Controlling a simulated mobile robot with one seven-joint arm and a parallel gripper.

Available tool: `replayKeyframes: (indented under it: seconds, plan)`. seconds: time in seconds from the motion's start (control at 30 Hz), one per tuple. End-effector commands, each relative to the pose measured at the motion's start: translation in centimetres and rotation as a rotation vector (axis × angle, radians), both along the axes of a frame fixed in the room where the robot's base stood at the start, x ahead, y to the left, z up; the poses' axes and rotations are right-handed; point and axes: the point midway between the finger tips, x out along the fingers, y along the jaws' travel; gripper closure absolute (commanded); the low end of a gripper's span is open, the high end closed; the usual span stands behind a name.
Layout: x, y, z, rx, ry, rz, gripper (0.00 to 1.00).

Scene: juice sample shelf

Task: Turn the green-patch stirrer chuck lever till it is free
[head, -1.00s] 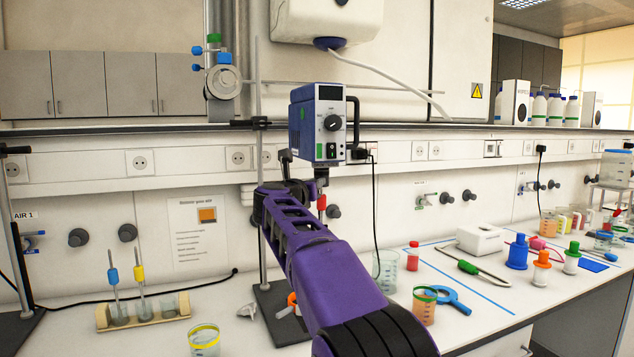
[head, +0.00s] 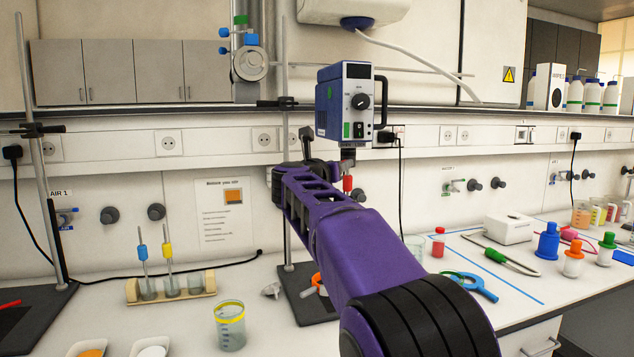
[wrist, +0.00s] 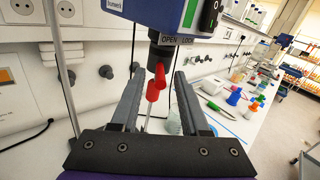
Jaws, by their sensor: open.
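The overhead stirrer (head: 343,102) is a blue box with a green patch (head: 347,130) on its front, held on an upright stand. In the wrist view its body (wrist: 143,10) is at the top, with the dark chuck (wrist: 161,50) under an "OPEN - LOCK" label. Red also shows under the stirrer in the head view (head: 347,184). My gripper (wrist: 157,83) is open, a finger on each side of the red lever. I see gaps on both sides; contact is not visible.
The stand's dark base (head: 303,298) is below. A tube rack (head: 170,287) and a yellow-rimmed beaker (head: 230,328) stand left. On the right are a red-capped bottle (head: 438,242), a blue ring tool (head: 472,286) and a white box (head: 508,228). A black cable (head: 401,190) hangs beside the stirrer.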

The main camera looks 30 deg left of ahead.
Motion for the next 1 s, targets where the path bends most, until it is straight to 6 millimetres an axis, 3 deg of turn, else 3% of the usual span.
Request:
replayKeyframes:
  seconds: [0.4,0.6,0.8,1.0]
  plan:
    - [-9.1,-1.2,-0.2,0.001,0.000,0.005,0.54]
    - [-12.6,-1.7,-0.1,0.001,0.000,0.002,0.54]
    - [-14.1,-2.0,0.0,-0.001,-0.001,0.000,0.54]
    - [-14.3,-2.0,0.0,-0.001,-0.001,0.000,0.54]
